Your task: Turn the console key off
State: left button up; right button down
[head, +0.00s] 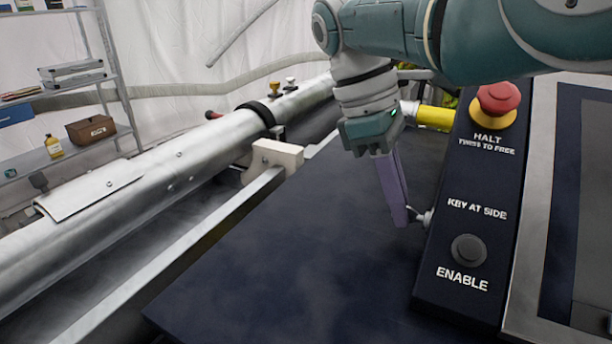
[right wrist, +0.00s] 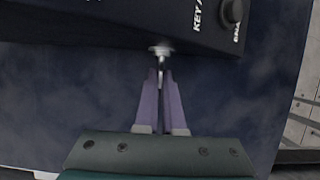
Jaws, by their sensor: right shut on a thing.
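The black console (head: 463,225) stands at the right of the head view, with the words "KEY AT SIDE" on its top. The key (head: 425,218) is a small silvery piece on the console's left side. My right gripper (head: 408,218) reaches down to it with its purple fingers and is shut on it. In the right wrist view the key (right wrist: 160,54) shows between the tips of my right gripper (right wrist: 160,82), against the side of the console (right wrist: 110,25). The fingers hide part of the key, and I cannot tell its turn angle. My left gripper is not in view.
The console top carries a red halt button (head: 498,97) and a dark enable button (head: 468,250). A dark flat surface (head: 290,240) lies clear left of the console. A long metal tube (head: 130,180) and a shelf rack (head: 115,75) stand farther left.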

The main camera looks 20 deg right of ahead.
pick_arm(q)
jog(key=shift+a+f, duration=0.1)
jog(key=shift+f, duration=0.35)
pick_arm(e)
jog(key=shift+d+f, duration=0.1)
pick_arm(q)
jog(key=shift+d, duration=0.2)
pick_arm(e)
jog(key=c, duration=1)
grip_release()
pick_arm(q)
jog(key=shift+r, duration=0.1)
